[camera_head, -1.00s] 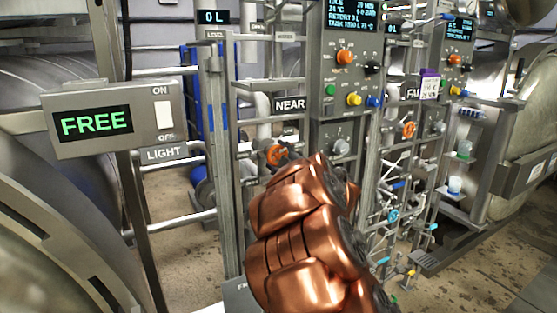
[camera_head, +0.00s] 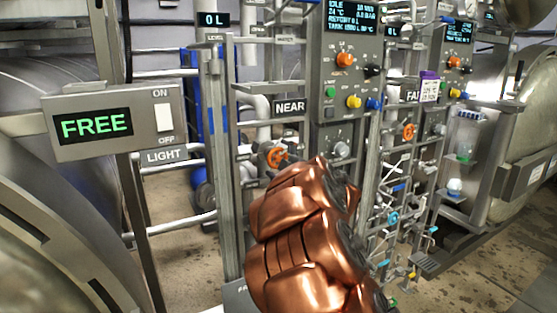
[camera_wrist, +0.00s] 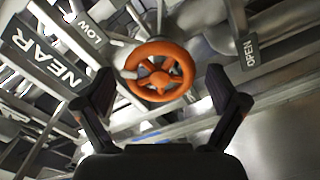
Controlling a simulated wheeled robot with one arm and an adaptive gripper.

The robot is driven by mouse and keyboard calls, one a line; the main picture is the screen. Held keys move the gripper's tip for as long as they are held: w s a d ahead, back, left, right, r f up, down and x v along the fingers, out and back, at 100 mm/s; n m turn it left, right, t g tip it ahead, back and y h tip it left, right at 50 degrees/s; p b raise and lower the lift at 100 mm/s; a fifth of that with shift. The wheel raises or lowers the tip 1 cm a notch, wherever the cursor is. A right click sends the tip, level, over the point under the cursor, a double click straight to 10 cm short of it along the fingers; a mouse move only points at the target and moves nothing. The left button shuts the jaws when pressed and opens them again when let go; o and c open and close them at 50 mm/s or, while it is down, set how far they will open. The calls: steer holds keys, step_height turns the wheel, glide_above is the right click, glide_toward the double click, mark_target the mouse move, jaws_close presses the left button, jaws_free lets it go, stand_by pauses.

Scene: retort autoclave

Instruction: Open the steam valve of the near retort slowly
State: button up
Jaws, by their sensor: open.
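The near retort's orange valve handwheel (camera_head: 277,157) sits below the NEAR sign (camera_head: 289,106) in the head view. In the wrist view the orange handwheel (camera_wrist: 160,71) is ahead, a little right of the NEAR label (camera_wrist: 48,58). An OPEN label (camera_wrist: 249,52) is to its right and a LOW label to its left. My gripper (camera_wrist: 163,95) is open, with one dark finger to each side of and below the wheel. I cannot tell whether either finger touches it. In the head view my copper-coloured arm hides the gripper.
A control panel (camera_head: 345,60) with knobs and buttons stands above and right of the wheel. The far retort's orange wheel (camera_head: 408,131) is further right among pipes. A LIGHT switch box with a FREE display (camera_head: 112,122) is at left. Pipes and posts crowd the area.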

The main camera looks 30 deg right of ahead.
steer(key=s+a, duration=0.1)
steer(key=s, duration=1)
steer(key=shift+s, duration=0.4)
steer(key=shift+w, duration=0.1)
stand_by(1.0)
